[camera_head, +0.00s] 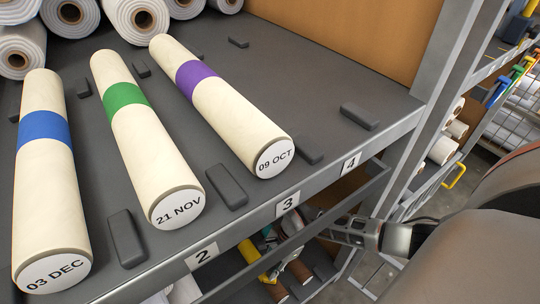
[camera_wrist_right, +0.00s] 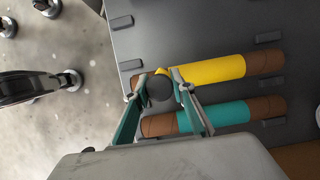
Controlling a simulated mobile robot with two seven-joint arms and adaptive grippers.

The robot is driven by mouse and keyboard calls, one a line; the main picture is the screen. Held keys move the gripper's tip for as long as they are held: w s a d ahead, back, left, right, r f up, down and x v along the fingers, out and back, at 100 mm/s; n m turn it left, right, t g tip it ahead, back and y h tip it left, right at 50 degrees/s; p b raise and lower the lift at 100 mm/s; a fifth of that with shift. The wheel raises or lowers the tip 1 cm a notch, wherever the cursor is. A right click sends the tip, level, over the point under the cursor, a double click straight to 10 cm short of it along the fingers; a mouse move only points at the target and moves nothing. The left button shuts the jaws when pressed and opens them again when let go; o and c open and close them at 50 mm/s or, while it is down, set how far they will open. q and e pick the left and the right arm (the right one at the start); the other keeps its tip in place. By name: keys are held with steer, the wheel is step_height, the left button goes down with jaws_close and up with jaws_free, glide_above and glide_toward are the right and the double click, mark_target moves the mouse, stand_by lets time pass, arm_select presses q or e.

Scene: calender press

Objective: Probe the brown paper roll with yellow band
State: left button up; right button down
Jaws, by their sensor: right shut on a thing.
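The brown paper roll with yellow band (camera_wrist_right: 222,70) lies on a grey shelf in the right wrist view, brown at its far end and partly hidden by my fingers at its near end. My right gripper (camera_wrist_right: 158,88) is over that near end, shut on a dark round-ended object (camera_wrist_right: 160,89); whether this touches the roll I cannot tell. In the head view my right gripper (camera_head: 300,222) reaches in at the lower shelf, where the yellow band (camera_head: 248,251) shows in part below the upper shelf's edge. My left gripper is not in view.
A brown roll with a teal band (camera_wrist_right: 228,114) lies beside it, close to my finger. Dark stop blocks (camera_wrist_right: 270,38) stand on the lower shelf. The upper shelf (camera_head: 330,80) holds cream rolls with blue, green (camera_head: 126,96) and purple bands. Its front edge overhangs my gripper.

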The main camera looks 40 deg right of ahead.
steer(key=shift+f, duration=0.15)
stand_by(0.7)
